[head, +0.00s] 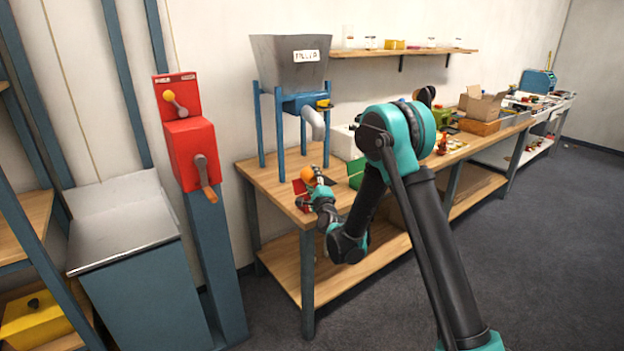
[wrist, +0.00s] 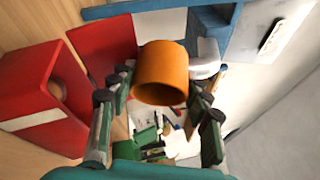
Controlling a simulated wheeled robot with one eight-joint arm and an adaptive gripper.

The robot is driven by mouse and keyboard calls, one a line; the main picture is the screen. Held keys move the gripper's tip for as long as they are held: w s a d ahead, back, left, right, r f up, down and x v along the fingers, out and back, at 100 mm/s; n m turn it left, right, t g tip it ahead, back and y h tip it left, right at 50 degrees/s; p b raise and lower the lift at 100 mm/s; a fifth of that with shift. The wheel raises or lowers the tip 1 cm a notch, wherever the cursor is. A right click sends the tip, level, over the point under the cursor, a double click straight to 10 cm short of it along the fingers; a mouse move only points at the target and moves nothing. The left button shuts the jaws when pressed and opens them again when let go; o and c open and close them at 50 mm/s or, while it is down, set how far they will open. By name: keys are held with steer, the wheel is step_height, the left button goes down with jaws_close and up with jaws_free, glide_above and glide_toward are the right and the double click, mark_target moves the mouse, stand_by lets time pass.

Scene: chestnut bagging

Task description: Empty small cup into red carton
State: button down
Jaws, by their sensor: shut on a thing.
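The small orange cup (head: 308,174) is above the near left end of the workbench. In the wrist view the cup (wrist: 163,65) sits between both fingers of my gripper (wrist: 161,80), which is shut on it. Its mouth faces partly toward the wrist camera; the inside is dark and I cannot tell what it holds. The red carton (head: 299,187) stands on the bench just under and beside the cup, partly hidden by my gripper (head: 318,188) in the head view. In the wrist view the red carton (wrist: 103,44) lies left of the cup, close to the left finger.
A grey hopper (head: 290,62) on a blue stand with a pale spout (head: 315,122) rises just behind the cup. A green carton (head: 357,172) stands to the right. A red crank box (head: 189,150) is on a post at left. The bench's far end is cluttered.

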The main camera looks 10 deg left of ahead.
steer(key=s+d+r, duration=0.2)
steer(key=s+r, duration=0.3)
steer(key=r, duration=0.2)
steer(key=shift+s+d, duration=0.25)
stand_by(0.4)
